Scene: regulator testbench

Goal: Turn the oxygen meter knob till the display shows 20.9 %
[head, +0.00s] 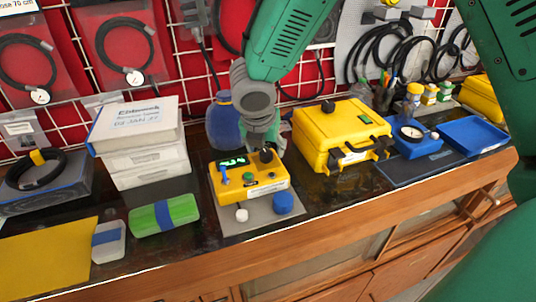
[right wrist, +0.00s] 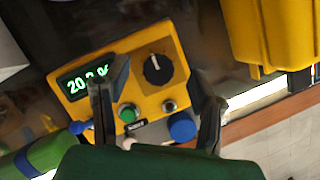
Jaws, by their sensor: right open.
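The yellow oxygen meter (head: 247,190) sits on a grey mat on the bench. In the right wrist view its black knob (right wrist: 158,69) has a white pointer line facing the picture's top. The green-lit display (right wrist: 80,84) starts with "20."; my finger partly covers the last digits, so I cannot read them surely. My right gripper (head: 264,148) is over the meter's back right corner in the head view. It is open, its fingers (right wrist: 158,80) apart on either side of the knob, and I see no contact. My left gripper is not in view.
A yellow case (head: 338,128) stands close to the right of the meter. White boxes (head: 140,140) and a green case (head: 165,215) are on the left. A blue cap (head: 283,202) and a white cap (head: 241,215) lie in front on the grey mat (head: 262,222).

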